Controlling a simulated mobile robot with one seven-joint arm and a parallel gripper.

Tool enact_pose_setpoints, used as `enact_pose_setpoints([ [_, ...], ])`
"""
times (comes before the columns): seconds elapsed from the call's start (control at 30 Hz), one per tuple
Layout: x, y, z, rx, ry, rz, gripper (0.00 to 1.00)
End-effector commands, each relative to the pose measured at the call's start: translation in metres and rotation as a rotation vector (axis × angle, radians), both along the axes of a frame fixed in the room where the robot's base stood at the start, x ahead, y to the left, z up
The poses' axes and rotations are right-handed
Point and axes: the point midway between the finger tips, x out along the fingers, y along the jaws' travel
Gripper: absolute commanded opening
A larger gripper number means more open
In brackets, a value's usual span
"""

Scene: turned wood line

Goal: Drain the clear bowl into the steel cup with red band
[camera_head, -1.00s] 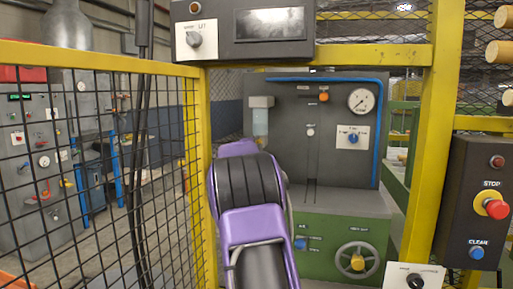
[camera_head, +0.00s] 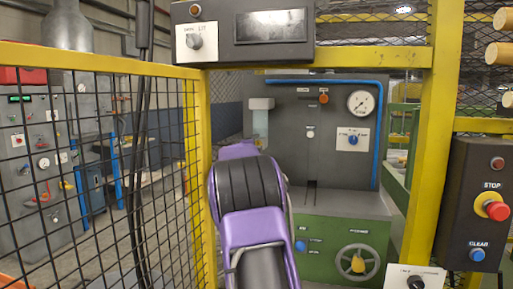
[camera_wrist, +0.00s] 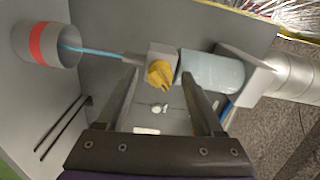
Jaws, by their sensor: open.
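In the wrist view the steel cup with red band (camera_wrist: 46,44) is at the upper left, its mouth facing the valve. The clear bowl (camera_wrist: 212,72) is a pale bluish vessel at the upper right; it also shows in the head view (camera_head: 260,123). A grey valve block with a yellow knob (camera_wrist: 160,73) sits between them. A thin blue stream (camera_wrist: 90,50) runs from its spout into the cup. My gripper (camera_wrist: 160,68) is open, its fingers on either side of the knob; whether they touch it I cannot tell. In the head view my arm hides the cup.
A yellow frame with mesh (camera_head: 110,160) stands at the left and a yellow post (camera_head: 433,130) at the right. A stop box (camera_head: 484,205) hangs at the right. A control box (camera_head: 245,30) is overhead. A handwheel (camera_head: 357,262) is on the green machine base.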

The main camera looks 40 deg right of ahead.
Motion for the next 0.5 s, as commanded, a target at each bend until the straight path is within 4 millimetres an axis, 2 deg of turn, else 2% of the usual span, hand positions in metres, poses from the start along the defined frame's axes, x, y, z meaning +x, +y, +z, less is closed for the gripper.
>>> enact_pose_setpoints([
  [0.17,-0.006,0.007,0.0,0.0,0.0,0.0,0.69],
  [0.5,-0.037,0.044,0.001,0.0,0.0,0.001,0.69],
])
